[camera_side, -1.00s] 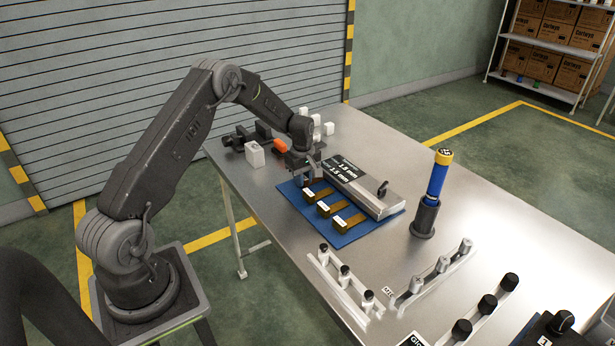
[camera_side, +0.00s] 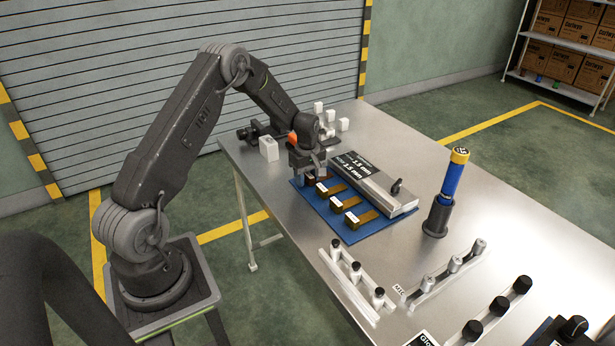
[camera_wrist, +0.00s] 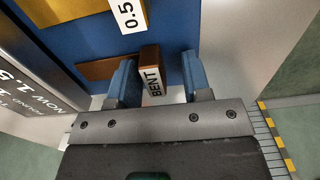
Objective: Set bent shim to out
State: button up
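The bent shim (camera_wrist: 150,60) is a brown block with a white label reading BENT and a brown strip at its left in the wrist view. It lies at the end of the blue mat (camera_side: 357,236). My gripper (camera_wrist: 157,60) is open, with one blue finger on each side of the block. A gap shows at the right finger; whether the left finger touches is unclear. In the side view my gripper (camera_side: 309,174) is low over the mat's far-left end and hides the bent shim. I see nothing marked out.
Several labelled shims lie in a row on the mat, including the 0.5 shim (camera_wrist: 128,16). A grey sloped block with a black sign (camera_side: 352,168) stands along the mat. A blue cylinder (camera_side: 453,180) stands in a dark holder. Post racks (camera_side: 357,272) line the front.

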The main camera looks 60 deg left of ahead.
aim_at(308, 176)
notch_tip(308, 176, up, 14)
dwell(0.6)
jog(key=s+d+r+m+t, duration=0.1)
jog(key=s+d+r+m, duration=0.3)
jog(key=d+r, duration=0.35)
jog(key=s+d+r+m+t, duration=0.1)
jog(key=s+d+r+m, duration=0.4)
jog(key=d, duration=0.3)
jog(key=s+d+r+m+t, duration=0.1)
jog(key=s+d+m, duration=0.3)
jog(key=s, duration=0.4)
jog(key=s+d+r+m+t, duration=0.1)
jog(key=s+d+m+t, duration=0.1)
jog(key=s+d+m, duration=0.3)
jog(key=s+d, duration=0.1)
jog(key=s, duration=0.2)
jog(key=shift+d+r+t, duration=0.15)
jog(key=shift+d+t, duration=0.15)
jog(key=shift+d, duration=0.05)
